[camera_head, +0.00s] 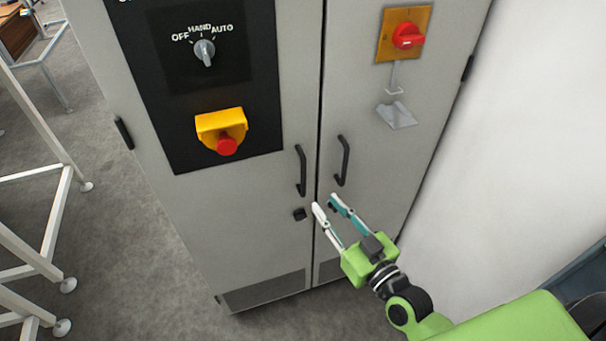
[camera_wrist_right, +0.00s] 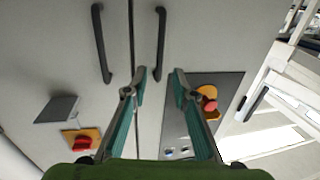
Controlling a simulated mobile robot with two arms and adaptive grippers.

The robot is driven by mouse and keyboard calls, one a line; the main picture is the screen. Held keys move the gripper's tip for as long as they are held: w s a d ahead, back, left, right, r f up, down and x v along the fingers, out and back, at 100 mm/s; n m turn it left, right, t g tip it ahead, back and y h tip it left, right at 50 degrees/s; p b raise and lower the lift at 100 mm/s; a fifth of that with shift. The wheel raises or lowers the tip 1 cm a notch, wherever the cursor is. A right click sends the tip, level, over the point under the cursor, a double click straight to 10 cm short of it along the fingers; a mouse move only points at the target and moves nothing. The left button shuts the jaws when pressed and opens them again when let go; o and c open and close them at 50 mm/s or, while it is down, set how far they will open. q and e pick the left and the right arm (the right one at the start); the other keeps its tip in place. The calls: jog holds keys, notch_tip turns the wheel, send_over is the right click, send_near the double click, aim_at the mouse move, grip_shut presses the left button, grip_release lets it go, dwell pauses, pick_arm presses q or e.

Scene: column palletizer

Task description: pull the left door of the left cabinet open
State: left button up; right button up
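The grey cabinet's left door (camera_head: 240,215) shows in the head view, with a black vertical bar handle (camera_head: 301,170) near its right edge. The door looks shut against the right door (camera_head: 375,150), with a thin seam between them. My green right gripper (camera_head: 327,205) is open and empty, just below and to the right of that handle. In the right wrist view, which looks turned over, the left door's handle (camera_wrist_right: 160,45) lies ahead between the spread fingertips (camera_wrist_right: 159,76). I see no contact with it. My left gripper is out of view.
The right door's handle (camera_head: 343,160) stands close beside the left one. A red emergency button (camera_head: 227,145) and a rotary switch (camera_head: 205,50) sit on the left door's black panel. White frames (camera_head: 50,210) stand at left; grey floor (camera_head: 130,260) lies between.

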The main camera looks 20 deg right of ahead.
aim_at(305, 179)
jog(key=p+x, duration=0.1)
jog(key=x, duration=1)
jog(key=shift+w+a+p, duration=0.1)
jog(key=shift+w+p, duration=0.2)
jog(key=shift+p, duration=0.05)
grip_shut()
